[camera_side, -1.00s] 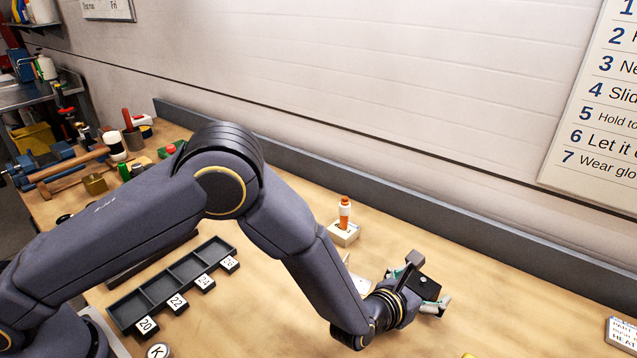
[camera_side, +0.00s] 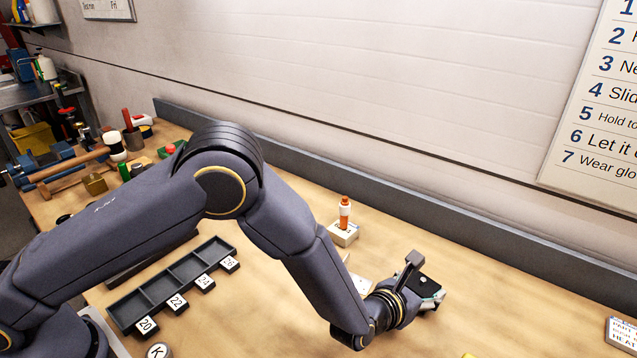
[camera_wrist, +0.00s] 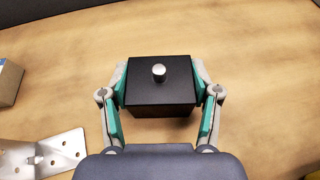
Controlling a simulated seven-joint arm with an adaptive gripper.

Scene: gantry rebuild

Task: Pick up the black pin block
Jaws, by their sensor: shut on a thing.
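The black pin block (camera_wrist: 160,92) is a dark box with a round silver pin on its top. In the wrist view it sits between the two green-padded fingers of my gripper (camera_wrist: 161,97), which touch its left and right sides. My gripper is shut on it. In the side view the block (camera_side: 428,286) shows only in part, behind my gripper (camera_side: 432,298) at the right of the bench. I cannot tell whether its underside touches the bench.
A metal bracket with holes (camera_wrist: 50,153) lies left of my gripper. A pale block holding an orange and white pin (camera_side: 344,234) stands further back. A black numbered tray (camera_side: 172,285) lies to the left. The bench to the right is mostly clear.

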